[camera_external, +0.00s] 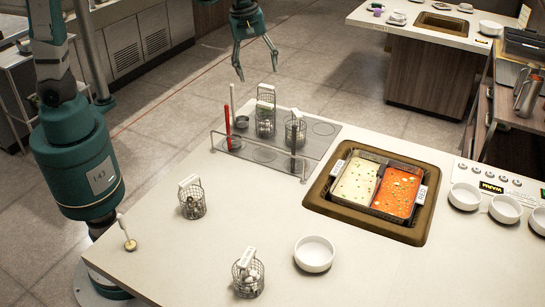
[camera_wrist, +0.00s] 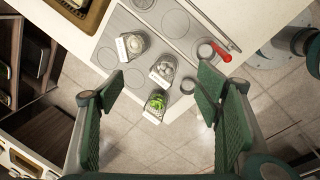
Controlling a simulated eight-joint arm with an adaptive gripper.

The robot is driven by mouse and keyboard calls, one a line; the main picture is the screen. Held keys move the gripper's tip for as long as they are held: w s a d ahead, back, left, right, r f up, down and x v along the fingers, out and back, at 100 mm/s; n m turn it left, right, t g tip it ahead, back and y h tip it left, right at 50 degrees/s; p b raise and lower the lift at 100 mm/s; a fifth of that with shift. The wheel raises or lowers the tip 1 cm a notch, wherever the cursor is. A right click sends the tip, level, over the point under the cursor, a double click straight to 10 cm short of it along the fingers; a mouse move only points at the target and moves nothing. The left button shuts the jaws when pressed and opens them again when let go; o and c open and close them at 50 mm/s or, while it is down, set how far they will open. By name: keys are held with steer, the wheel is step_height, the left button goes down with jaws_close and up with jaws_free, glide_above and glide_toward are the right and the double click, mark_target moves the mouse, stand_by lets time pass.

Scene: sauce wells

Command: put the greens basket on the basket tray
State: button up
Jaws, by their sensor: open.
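The greens basket (camera_wrist: 155,104) is a wire basket with green contents and a white tag, near the outer edge of the grey panel in the wrist view. In the external view it appears to be the rearmost basket (camera_external: 265,93), partly hiding behind its white tag. My gripper (camera_external: 257,74) is open and empty, in the air above and beyond the counter's far edge. In the wrist view its fingers (camera_wrist: 160,78) spread to either side of the greens basket, apart from it. I cannot tell which surface is the basket tray; the grey panel (camera_external: 325,145) carries the baskets.
Two other baskets (camera_external: 295,132) (camera_external: 265,128) stand close to the greens basket. A metal rail and red handle (camera_external: 228,128) border the panel. More baskets (camera_external: 192,203) (camera_external: 248,278) and a white bowl (camera_external: 314,254) stand on the counter. A sauce well (camera_external: 320,205) lies right.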

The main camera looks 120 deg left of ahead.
steer(key=s+d+r+m+t, duration=0.1)
steer(key=d+r+m, duration=0.25)
steer(key=d, duration=0.45)
steer(key=d+r+m+t, duration=0.15)
steer(key=d+m, duration=0.25)
steer(key=d, duration=0.4)
steer(key=s+d+r+m, duration=0.1)
steer(key=d+r+m, duration=0.25)
steer(key=d, duration=0.45)
steer(key=s+d+m+t, duration=0.1)
steer(key=s+d+m, duration=0.2)
steer(key=d, duration=0.3)
steer(key=s+d+f+m+t+h, duration=0.1)
steer(key=s+d+m, duration=0.3)
steer(key=d+m, duration=0.2)
steer(key=s+d+m+t, duration=0.1)
steer(key=s+d+m, duration=0.3)
steer(key=d, duration=0.3)
steer(key=shift+d+f+m, duration=0.15)
steer(key=shift+d+m, duration=0.1)
steer(key=shift+m, duration=0.45)
